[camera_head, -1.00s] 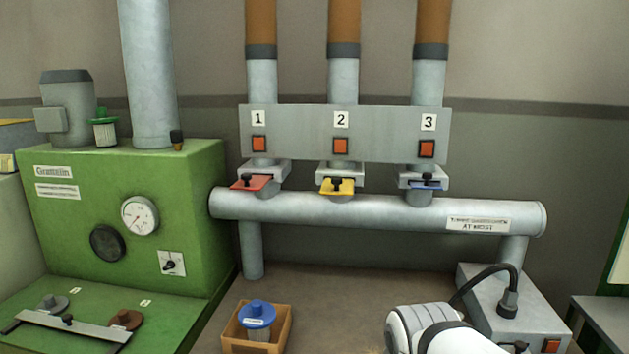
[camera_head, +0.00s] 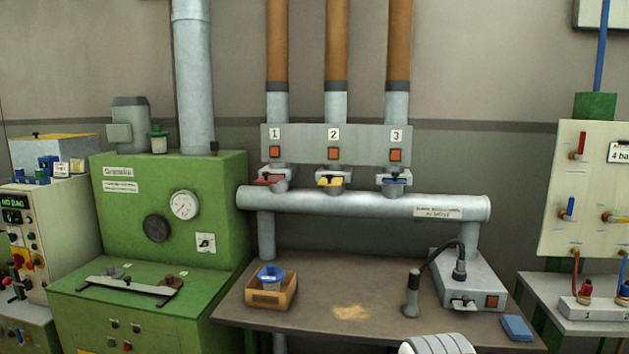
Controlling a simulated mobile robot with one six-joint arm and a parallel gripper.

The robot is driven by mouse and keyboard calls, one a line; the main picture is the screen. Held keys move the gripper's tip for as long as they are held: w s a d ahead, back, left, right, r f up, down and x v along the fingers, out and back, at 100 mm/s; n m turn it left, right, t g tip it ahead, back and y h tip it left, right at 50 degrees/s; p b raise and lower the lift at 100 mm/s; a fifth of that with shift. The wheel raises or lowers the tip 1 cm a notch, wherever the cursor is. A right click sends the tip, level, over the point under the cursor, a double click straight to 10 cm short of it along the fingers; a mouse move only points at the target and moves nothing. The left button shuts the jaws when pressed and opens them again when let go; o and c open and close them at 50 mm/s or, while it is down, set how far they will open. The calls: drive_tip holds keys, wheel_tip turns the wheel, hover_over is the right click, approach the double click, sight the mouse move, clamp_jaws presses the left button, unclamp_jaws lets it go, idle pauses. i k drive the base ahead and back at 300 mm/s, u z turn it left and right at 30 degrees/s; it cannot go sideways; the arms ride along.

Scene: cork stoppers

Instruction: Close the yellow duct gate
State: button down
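The yellow duct gate (camera_head: 330,181) is a flat yellow plate with a dark knob under duct 2, just above the grey horizontal pipe (camera_head: 350,204). It sticks out toward me from its grey housing. The red gate (camera_head: 269,179) under duct 1 also sticks out. The blue gate (camera_head: 396,180) under duct 3 shows only a narrow edge. A white rounded part of my arm shows at the bottom edge, well below and right of the yellow gate. My gripper is not in view.
The bench (camera_head: 320,320) below the pipe holds a wooden box (camera_head: 285,299) with a blue-lidded jar, a pile of pale dust (camera_head: 350,312), and a grey unit (camera_head: 460,281) with a cable and a dark handpiece (camera_head: 411,294). A green machine (camera_head: 125,225) stands left, a valve panel (camera_head: 575,190) right.

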sight(332, 175)
drive_tip(key=u, duration=0.3)
drive_tip(key=i, duration=1.7)
drive_tip(key=z, duration=0.7)
drive_tip(key=k, duration=0.65)
drive_tip(key=z, duration=0.2)
drive_tip(key=i, duration=0.7)
drive_tip(key=u, duration=0.1)
